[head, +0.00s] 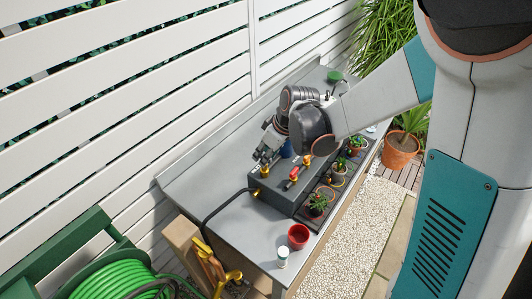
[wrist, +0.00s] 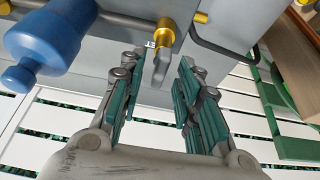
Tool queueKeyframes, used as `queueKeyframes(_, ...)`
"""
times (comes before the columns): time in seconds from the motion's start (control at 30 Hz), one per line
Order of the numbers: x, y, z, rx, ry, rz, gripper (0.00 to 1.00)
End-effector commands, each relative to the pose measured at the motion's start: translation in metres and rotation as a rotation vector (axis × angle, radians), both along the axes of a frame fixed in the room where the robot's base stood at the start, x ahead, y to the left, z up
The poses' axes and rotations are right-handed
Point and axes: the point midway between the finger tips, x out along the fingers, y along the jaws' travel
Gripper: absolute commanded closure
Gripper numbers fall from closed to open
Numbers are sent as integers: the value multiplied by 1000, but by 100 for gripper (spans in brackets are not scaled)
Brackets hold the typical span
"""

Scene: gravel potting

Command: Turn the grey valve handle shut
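The grey valve handle (wrist: 161,68) hangs from a brass valve stem (wrist: 166,35) in the wrist view. It lies between the tips of my gripper (wrist: 158,76), which is open with a gap on either side of the handle. In the head view my gripper (head: 263,157) is over the left end of the grey manifold box (head: 262,193), by a brass fitting (head: 264,171). The grey handle itself is hard to make out there, among my fingers.
A blue canister (wrist: 52,35) is left of the handle, close to my gripper. A red-handled valve (head: 293,174) stands further along the box. A black hose (head: 222,203) leaves its left end. A red pot (head: 298,236) and potted plants stand in front.

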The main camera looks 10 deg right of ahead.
Motion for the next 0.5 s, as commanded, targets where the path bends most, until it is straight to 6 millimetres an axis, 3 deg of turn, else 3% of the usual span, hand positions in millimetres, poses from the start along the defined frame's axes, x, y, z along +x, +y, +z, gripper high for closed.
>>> queueKeyframes(0.07, 0, 0, 0, 0, 0, 0, 74)
queueKeyframes(0.2, 0, 0, 0, 0, 0, 0, 100)
queueKeyframes(0.5, 0, 0, 0, 0, 0, -9, 100)
